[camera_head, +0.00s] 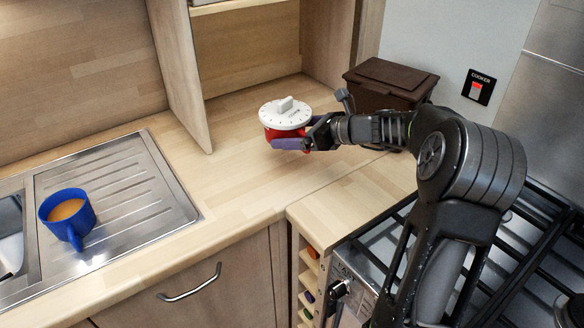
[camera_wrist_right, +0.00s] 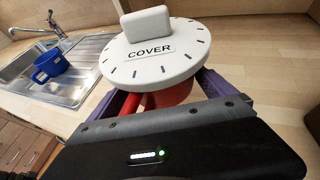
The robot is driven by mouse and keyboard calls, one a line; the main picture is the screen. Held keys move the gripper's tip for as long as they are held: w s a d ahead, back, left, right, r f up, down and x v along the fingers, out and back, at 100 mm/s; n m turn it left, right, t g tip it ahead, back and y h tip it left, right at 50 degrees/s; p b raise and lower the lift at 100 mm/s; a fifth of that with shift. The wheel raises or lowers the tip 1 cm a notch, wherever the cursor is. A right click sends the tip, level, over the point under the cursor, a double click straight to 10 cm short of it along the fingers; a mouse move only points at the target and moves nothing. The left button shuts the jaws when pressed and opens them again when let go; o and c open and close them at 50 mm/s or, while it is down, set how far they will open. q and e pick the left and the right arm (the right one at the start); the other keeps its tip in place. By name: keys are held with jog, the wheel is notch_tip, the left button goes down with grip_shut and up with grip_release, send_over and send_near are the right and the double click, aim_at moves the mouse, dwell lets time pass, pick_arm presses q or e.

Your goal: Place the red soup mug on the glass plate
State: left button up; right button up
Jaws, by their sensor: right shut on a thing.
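The red soup mug (camera_head: 271,132) is over the wooden counter near the back corner, roughly upright. A white round cover (camera_head: 285,113) with a knob, tick marks and the word COVER lies on top of it. My right gripper (camera_head: 291,143) is shut on the mug, with purple fingers on either side of its red body. In the right wrist view the red mug (camera_wrist_right: 168,96) shows below the cover (camera_wrist_right: 155,50), between the fingers. I cannot tell whether its base touches the counter. I see no glass plate. My left gripper is out of view.
A blue mug (camera_head: 68,215) with an orange-brown drink stands on the steel drainer (camera_head: 125,185) at left. A dark brown box (camera_head: 388,84) stands right of the held mug. The hob (camera_head: 465,262) is at lower right. The counter (camera_head: 235,150) left of the mug is clear.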

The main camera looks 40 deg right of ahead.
send_over(294, 170)
jog(key=shift+f, duration=2.75)
jog(key=shift+w, duration=0.1)
jog(key=shift+f, duration=1.9)
jog(key=shift+f, duration=0.2)
jog(key=o, duration=1.6)
jog(key=shift+o, duration=0.2)
